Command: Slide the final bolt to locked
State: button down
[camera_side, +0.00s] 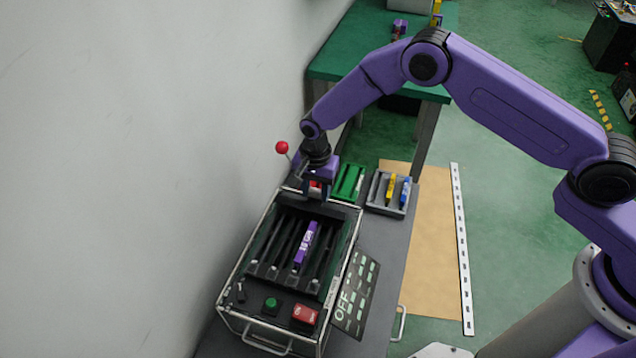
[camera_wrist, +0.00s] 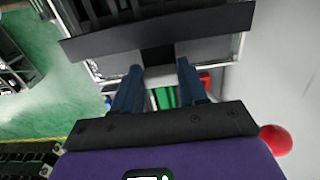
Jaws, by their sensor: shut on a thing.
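My gripper (camera_side: 325,198) points down at the far end of the framed black box (camera_side: 262,306), seen in the side view. In the wrist view its two blue fingers (camera_wrist: 158,72) stand apart on either side of a small light grey piece (camera_wrist: 161,98), which seems to be the bolt. My gripper is shut on it. In the side view my fingers hide this piece, and I cannot tell how far it is slid. A purple bar (camera_side: 306,245) with white lettering lies in one of the box's dark slots.
A red ball knob (camera_side: 282,147) stands behind left. A green rack (camera_side: 348,182) and a grey tray (camera_side: 378,207) with yellow and blue pieces lie behind right. The wall is close on the left.

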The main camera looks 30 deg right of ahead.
aim_at(310, 204)
jog(key=shift+s+a, duration=1.35)
jog(key=c, duration=0.6)
grip_release()
jog(key=shift+w+r, duration=0.1)
jog(key=shift+r, duration=0.25)
notch_tip(310, 204, up, 17)
jog(key=shift+f, duration=0.15)
